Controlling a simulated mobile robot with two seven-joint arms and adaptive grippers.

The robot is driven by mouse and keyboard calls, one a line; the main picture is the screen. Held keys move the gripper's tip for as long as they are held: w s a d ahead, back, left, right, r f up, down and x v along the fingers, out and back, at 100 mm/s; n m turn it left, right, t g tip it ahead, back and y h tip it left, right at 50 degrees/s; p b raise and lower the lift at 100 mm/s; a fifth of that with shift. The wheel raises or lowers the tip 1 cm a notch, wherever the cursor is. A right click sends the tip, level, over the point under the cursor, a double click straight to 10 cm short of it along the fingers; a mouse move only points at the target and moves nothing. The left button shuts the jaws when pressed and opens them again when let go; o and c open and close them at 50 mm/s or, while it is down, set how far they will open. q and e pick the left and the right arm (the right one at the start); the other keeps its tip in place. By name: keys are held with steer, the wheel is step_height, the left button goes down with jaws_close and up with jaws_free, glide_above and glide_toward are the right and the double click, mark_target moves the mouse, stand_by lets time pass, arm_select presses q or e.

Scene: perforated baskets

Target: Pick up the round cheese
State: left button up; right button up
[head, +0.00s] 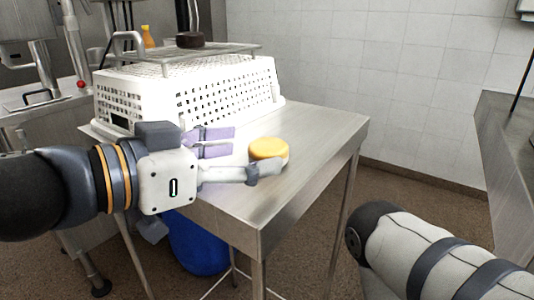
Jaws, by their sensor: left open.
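The round cheese (268,148) is a yellow-orange disc lying flat on the steel table, right of the white basket. My left gripper (250,157) reaches in from the left over the table's near edge. It is open, with one grey fingertip in front of the cheese's near side in the picture. I cannot tell whether that finger touches the cheese. My right arm shows at the lower right, but its gripper is out of view.
A white perforated basket (225,91) stands upside down or closed on the steel table (318,128), with a wire rack (215,50) and a dark round item (190,40) on top. A blue bin (197,245) is below the table. The table's right part is clear. A counter (508,135) stands at the far right.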

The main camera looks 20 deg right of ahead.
mark_target(255, 151)
arm_select(q)
steer(key=x, duration=0.3)
steer(key=shift+w, duration=0.1)
steer(key=shift+c, duration=0.5)
steer(key=c, duration=1.2)
steer(key=shift+r, duration=0.1)
steer(key=shift+c, duration=0.2)
